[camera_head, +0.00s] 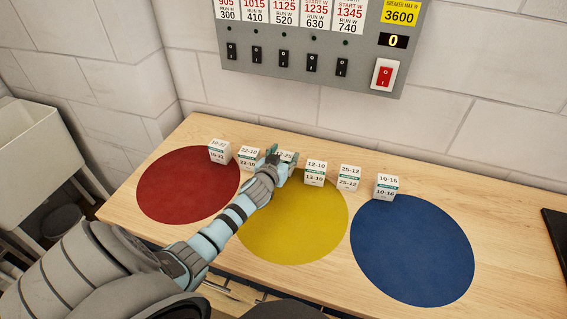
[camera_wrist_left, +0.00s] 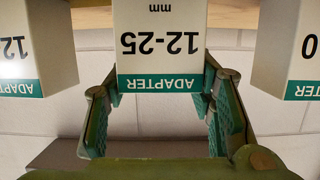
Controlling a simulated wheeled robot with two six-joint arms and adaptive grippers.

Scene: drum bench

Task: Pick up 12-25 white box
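The 12-25 white box (camera_head: 287,155) stands in the back row on the wooden bench, between the 22-10 box and the 12-10 box. My left gripper (camera_head: 277,163) is at this box and hides most of it in the head view. In the left wrist view the 12-25 box (camera_wrist_left: 160,45) appears upside down, with its label facing the camera. The fingers of my left gripper (camera_wrist_left: 160,88) are spread, one towards each side of the box. A firm grip on it does not show. My right gripper is not in view.
Close neighbours are the 22-10 box (camera_head: 249,157) and the 12-10 box (camera_head: 315,172). Further along stand the 10-22 (camera_head: 220,151), 25-12 (camera_head: 348,177) and 10-16 (camera_head: 385,187) boxes. Red (camera_head: 188,186), yellow (camera_head: 300,235) and blue (camera_head: 412,250) discs lie in front. A switch panel (camera_head: 310,65) hangs behind.

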